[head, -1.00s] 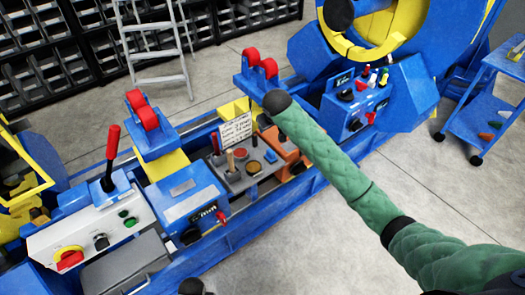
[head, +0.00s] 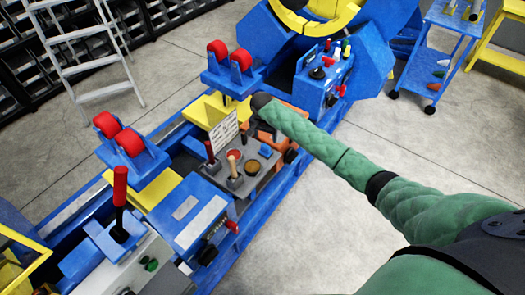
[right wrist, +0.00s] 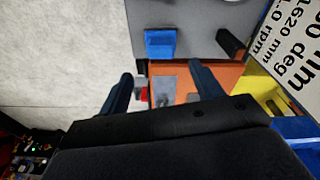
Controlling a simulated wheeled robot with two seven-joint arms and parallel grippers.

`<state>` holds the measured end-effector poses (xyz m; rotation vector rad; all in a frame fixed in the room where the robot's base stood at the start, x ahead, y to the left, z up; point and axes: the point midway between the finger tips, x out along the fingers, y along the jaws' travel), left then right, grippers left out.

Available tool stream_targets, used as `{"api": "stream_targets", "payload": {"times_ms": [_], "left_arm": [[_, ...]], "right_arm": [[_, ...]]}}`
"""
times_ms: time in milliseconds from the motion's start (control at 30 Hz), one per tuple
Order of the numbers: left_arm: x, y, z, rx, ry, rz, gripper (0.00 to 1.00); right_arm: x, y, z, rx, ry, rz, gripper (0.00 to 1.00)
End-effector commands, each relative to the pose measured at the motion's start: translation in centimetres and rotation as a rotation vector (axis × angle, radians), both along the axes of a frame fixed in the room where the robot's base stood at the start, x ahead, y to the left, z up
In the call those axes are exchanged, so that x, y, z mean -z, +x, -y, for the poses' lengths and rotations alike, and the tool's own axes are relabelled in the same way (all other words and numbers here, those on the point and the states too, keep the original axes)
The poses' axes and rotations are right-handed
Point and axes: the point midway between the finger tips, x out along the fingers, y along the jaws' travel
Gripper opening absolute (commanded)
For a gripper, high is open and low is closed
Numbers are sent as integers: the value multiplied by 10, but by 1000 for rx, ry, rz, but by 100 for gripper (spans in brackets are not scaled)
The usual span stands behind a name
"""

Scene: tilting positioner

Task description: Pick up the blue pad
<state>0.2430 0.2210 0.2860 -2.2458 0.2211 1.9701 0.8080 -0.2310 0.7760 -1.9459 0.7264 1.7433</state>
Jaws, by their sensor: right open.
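The blue pad (head: 265,150) is a small blue block on the grey control panel (head: 247,188), near its far right edge. It also shows in the right wrist view (right wrist: 160,43), at the top middle, uncovered. My right gripper (right wrist: 163,88) is open with its two dark fingers apart and nothing between them. The pad lies beyond the fingertips, apart from them. In the head view, my right gripper (head: 263,127) is beside the far end of the panel, mostly hidden by its dark wrist. My left gripper is not in view.
A printed white sign (head: 223,131) stands at the panel's back edge, close to my right gripper. The panel also carries a wooden-handled lever (head: 233,166), a red button (head: 233,154) and a brown knob (head: 252,167).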

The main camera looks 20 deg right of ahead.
Motion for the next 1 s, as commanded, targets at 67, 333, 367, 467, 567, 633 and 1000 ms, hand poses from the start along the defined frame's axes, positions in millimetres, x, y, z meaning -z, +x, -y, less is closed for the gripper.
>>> {"api": "stream_targets", "payload": {"times_ms": [67, 333, 367, 467, 567, 633, 1000], "left_arm": [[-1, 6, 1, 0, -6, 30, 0], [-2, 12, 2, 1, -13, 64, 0], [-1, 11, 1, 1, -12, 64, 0], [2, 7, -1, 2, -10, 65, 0], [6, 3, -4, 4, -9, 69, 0], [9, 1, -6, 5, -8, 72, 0], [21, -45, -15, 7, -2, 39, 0]], "right_arm": [[0, 0, 0, 63, 7, 5, 65], [1, 0, 0, 216, 18, 19, 65], [2, 0, 0, 220, 18, 20, 65], [10, 1, 0, 224, 19, 19, 65], [20, 1, 1, 222, 18, 19, 65], [25, 1, 1, 221, 18, 20, 65], [59, 3, 1, 222, 18, 18, 65]]}}
